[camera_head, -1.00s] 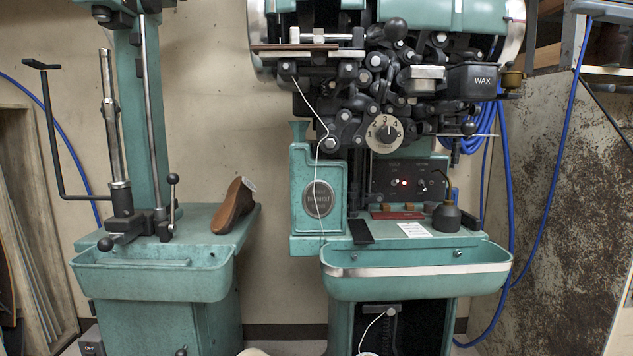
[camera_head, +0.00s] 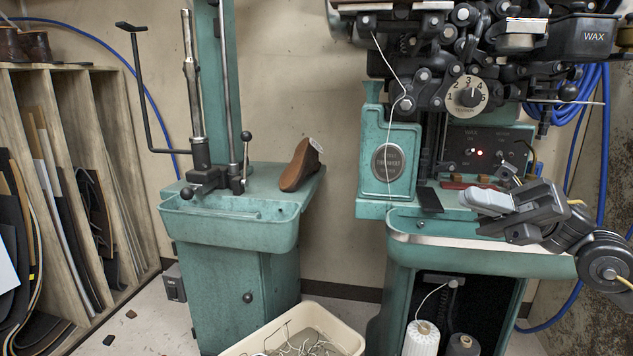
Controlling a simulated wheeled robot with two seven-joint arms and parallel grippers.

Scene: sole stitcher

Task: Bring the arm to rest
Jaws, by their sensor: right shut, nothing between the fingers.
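My right gripper (camera_head: 492,205) comes in from the right edge with part of my right arm (camera_head: 590,245). Its fingers point left, above the front tray of the right-hand teal stitching machine (camera_head: 450,232). The fingers are shut with nothing between them. The gripper hides part of that machine's work shelf. I cannot tell whether it touches anything. My left gripper and left arm are not in view.
A brown shoe form (camera_head: 300,168) leans on the left teal machine (camera_head: 225,222). A cream bin (camera_head: 338,328) stands on the floor between the machines. A wooden rack (camera_head: 85,100) stands at far left. A blue hose (camera_head: 600,160) hangs at right.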

